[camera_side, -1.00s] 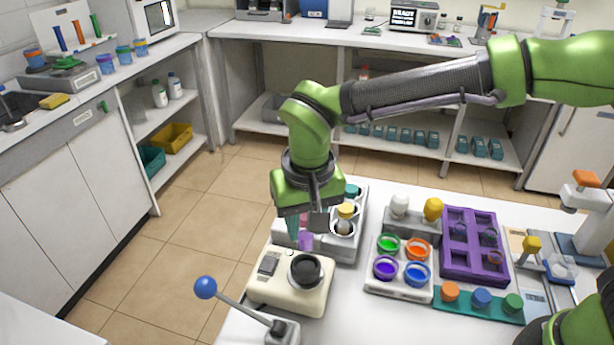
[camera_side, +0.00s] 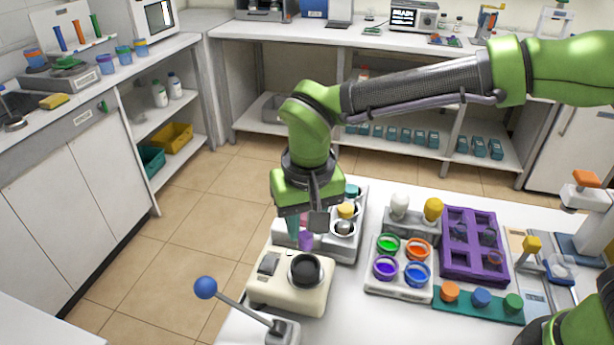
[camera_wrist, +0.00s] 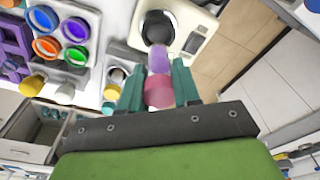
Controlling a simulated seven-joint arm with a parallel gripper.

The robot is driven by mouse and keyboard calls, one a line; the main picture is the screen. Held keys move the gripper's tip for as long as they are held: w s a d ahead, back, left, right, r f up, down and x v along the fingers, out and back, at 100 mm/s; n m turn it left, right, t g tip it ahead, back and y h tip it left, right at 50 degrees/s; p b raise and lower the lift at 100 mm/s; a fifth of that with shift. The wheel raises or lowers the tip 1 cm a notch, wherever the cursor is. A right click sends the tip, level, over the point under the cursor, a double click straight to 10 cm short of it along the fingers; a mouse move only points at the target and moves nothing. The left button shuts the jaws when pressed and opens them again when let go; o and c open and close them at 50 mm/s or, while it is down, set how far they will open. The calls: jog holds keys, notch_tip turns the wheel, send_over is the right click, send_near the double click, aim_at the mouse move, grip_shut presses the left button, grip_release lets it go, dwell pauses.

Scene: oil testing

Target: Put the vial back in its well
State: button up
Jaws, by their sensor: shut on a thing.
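My gripper (camera_wrist: 157,88) is shut on a vial, which shows pink between the teal fingers and purple at its far end in the wrist view (camera_wrist: 160,60). In the side view the vial's purple end (camera_side: 306,241) hangs below my gripper (camera_side: 302,224). The vial is above the table, close to the cream mixer with a round black cup (camera_side: 305,270) and the near side of a light grey rack (camera_side: 340,253). The mixer's cup also shows just beyond the vial in the wrist view (camera_wrist: 159,27). My gripper hides part of the rack, so I cannot tell which of its wells are empty.
Yellow-topped (camera_side: 346,209) and teal-topped (camera_side: 352,190) items stand in the grey rack. To the right are a tray of coloured cups (camera_side: 399,292) and a purple rack (camera_side: 459,272). A blue-knobbed lever (camera_side: 206,288) rises at the front left.

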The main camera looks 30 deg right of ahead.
notch_tip(320, 180, up, 5)
jog(key=w+d+m, duration=0.3)
jog(key=w+d, duration=0.4)
jog(key=d, duration=0.3)
jog(key=w+d+m, duration=0.3)
jog(key=w+d, duration=0.4)
jog(key=d, duration=0.3)
jog(key=shift+h, duration=0.4)
jog(key=shift+d+f, duration=0.15)
jog(key=shift+f, duration=2.45)
jog(key=shift+d+f, duration=0.15)
jog(key=shift+f, duration=2.45)
jog(key=shift+f, duration=1.65)
jog(key=o, duration=1.1)
jog(key=shift+r, duration=0.15)
